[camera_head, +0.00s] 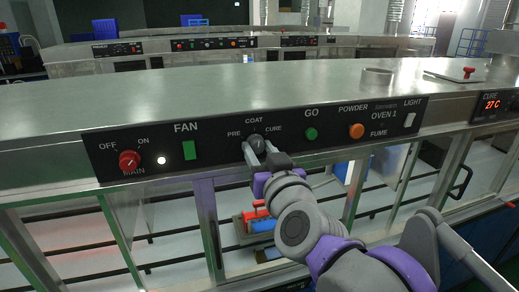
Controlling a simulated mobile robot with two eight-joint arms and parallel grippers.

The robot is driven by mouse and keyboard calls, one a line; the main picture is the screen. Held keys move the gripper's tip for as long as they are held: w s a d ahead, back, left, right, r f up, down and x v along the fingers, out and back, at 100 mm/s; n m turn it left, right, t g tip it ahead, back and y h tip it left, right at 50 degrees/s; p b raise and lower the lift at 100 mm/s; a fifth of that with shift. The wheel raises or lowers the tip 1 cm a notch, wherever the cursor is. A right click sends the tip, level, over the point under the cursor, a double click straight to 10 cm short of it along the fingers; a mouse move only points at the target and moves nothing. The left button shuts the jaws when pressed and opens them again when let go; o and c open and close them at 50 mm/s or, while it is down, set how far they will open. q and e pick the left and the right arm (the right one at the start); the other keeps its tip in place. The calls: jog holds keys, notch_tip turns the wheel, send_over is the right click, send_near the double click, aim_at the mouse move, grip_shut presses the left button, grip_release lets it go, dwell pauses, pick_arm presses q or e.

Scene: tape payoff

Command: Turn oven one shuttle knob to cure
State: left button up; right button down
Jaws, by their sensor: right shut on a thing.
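The shuttle knob (257,143) is a small dark grey knob on the black control panel (217,150) of oven one. The labels PRE, COAT and CURE stand around it. My right gripper (262,154) reaches up from the lower right, with its fingers at the two sides of the knob, shut on it. The fingers partly cover the knob, so I cannot tell clearly where its pointer stands. My left gripper is not in view.
Along the panel are a red main knob (129,160), a green fan switch (190,150), a green GO button (311,134), an orange powder button (356,131) and a white light switch (409,119). Glass doors lie below; the steel top (200,100) is mostly clear.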

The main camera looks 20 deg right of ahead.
jog(key=m+p, duration=0.1)
jog(key=m, duration=0.5)
jog(key=shift+r, duration=0.15)
pick_arm(q)
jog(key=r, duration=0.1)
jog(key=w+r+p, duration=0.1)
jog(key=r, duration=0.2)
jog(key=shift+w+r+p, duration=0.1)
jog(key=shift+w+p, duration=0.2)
jog(key=shift+p, duration=0.1)
pick_arm(e)
jog(key=m, duration=0.5)
jog(key=c, duration=0.5)
grip_release()
jog(key=shift+w, duration=0.1)
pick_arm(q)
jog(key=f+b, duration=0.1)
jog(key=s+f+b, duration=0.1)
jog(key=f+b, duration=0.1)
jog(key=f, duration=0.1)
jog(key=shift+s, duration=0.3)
pick_arm(e)
jog(key=s, duration=1.1)
jog(key=shift+d, duration=0.15)
jog(key=shift+w+f, duration=0.15)
jog(key=shift+f, duration=0.05)
